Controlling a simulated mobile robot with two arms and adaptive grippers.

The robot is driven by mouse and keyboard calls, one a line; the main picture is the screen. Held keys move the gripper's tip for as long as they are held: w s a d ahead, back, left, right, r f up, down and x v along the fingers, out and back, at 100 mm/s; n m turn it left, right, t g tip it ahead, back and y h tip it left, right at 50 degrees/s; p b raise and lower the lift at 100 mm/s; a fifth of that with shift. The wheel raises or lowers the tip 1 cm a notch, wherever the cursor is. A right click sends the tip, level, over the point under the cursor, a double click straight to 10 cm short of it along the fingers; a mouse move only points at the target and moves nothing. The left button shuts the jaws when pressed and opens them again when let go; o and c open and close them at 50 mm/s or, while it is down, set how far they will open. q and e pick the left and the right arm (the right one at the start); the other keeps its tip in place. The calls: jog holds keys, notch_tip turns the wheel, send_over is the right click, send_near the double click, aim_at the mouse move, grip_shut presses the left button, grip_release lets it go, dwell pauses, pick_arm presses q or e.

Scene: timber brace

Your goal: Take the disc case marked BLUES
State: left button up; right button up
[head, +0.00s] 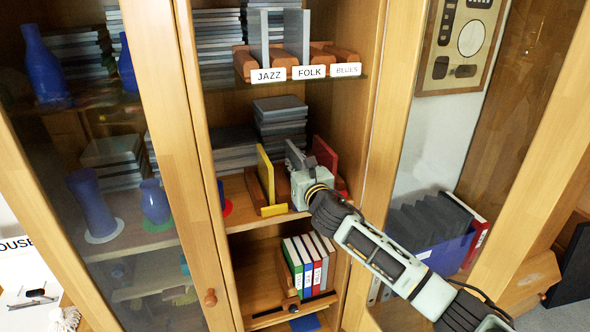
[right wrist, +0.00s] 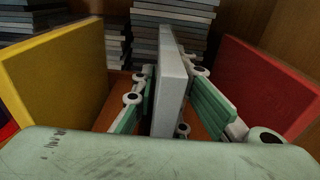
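A shelf rack at the top of the cabinet carries labels JAZZ, FOLK and BLUES (head: 346,70). Grey cases stand behind the JAZZ and FOLK labels; no case shows upright behind the BLUES label. My right gripper (head: 296,163) is at the middle shelf, between a yellow case (head: 265,174) and a red case (head: 325,156). In the right wrist view, an upright grey case (right wrist: 170,85) stands between my fingers, which appear closed against both its sides. No marking on it is readable. My left gripper is not in view.
The yellow case (right wrist: 60,80) and red case (right wrist: 270,85) flank my right gripper closely. Stacks of grey cases (head: 280,120) lie behind. Binders (head: 308,262) stand on the lower shelf. Glass-paned doors (head: 95,150) frame the cabinet's opening.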

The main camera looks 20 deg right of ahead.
grip_shut()
